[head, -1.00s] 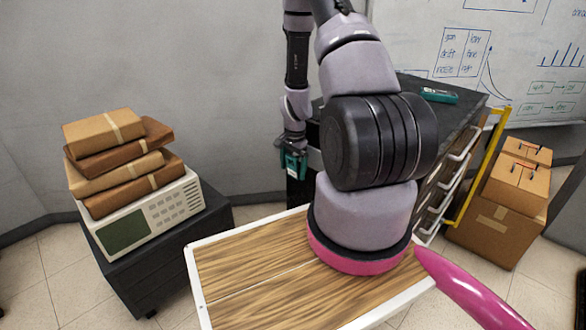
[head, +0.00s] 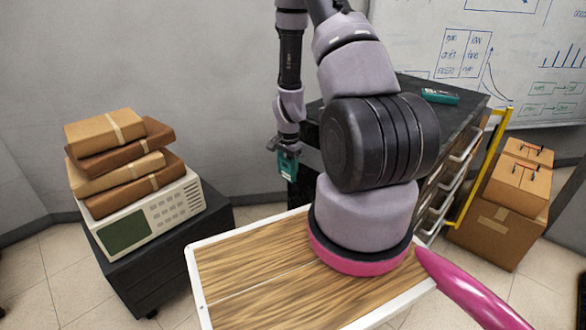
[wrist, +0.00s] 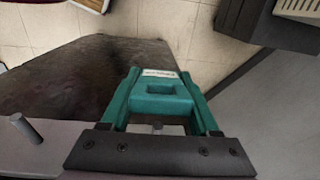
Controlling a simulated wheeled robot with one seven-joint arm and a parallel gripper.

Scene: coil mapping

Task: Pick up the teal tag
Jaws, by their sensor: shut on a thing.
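The teal tag (wrist: 163,103) is a small block with a square hole and a pale label strip. In the wrist view it sits between the two teal fingers of my gripper (wrist: 158,82), which are shut on it. In the head view my gripper (head: 288,166) points down in front of the grey wall, left of my big black arm joint. Teal shows at its lower end, but there I cannot tell tag from fingers.
A black drawer cabinet (head: 470,108) stands at the right, with a teal-and-black device (head: 440,96) on top. At the left, a dark cart (head: 215,222) bears a cream instrument (head: 160,207) under stacked brown parcels (head: 117,128). Cardboard boxes (head: 497,232) stand far right.

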